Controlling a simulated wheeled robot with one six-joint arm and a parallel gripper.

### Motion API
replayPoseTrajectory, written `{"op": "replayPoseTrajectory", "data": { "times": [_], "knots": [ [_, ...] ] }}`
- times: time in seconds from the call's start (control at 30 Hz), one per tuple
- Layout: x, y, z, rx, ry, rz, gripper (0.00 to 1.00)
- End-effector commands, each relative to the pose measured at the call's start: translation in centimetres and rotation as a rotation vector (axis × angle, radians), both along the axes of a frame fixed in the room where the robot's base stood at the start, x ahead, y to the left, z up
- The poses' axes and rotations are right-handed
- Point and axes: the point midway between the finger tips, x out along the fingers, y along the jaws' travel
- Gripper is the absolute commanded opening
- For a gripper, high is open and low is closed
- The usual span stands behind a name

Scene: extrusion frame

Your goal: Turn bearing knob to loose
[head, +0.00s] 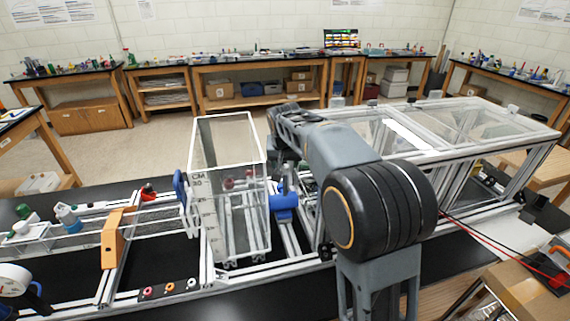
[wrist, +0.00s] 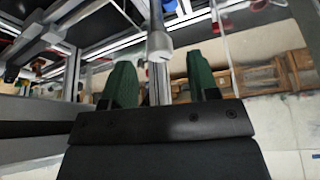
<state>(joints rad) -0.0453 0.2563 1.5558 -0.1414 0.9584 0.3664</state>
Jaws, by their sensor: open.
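My gripper (wrist: 163,75) is open in the wrist view, with one green finger on each side. A grey rod with a rounded, knob-like end (wrist: 160,44) lies in line with the gap between the fingers. I cannot tell its depth or whether a finger touches it. I cannot tell for sure which part is the bearing knob. In the head view my arm reaches over the extrusion frame (head: 215,277), and my gripper is hidden there. Small red knobs (head: 228,183) show through a clear box (head: 203,150) on the frame.
A blue clamp-like part (head: 284,203) stands right of the clear box, close to my arm. A clear-panelled enclosure (head: 450,135) fills the right side. An orange bracket (head: 113,240) and a red and black part (head: 148,192) are on the left. Metal rails cross the wrist view.

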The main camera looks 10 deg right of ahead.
Motion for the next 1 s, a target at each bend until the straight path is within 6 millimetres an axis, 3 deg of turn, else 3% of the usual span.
{"op": "replayPoseTrajectory", "data": {
  "times": [0.23,0.63,1.0],
  "knots": [
    [0.8,-0.2,-1.9,0.000,0.000,0.000,0.54],
    [0.9,-0.3,-2.3,0.000,0.000,0.000,0.53],
    [0.9,-0.3,-2.3,0.000,0.000,0.000,0.18]
  ]
}}
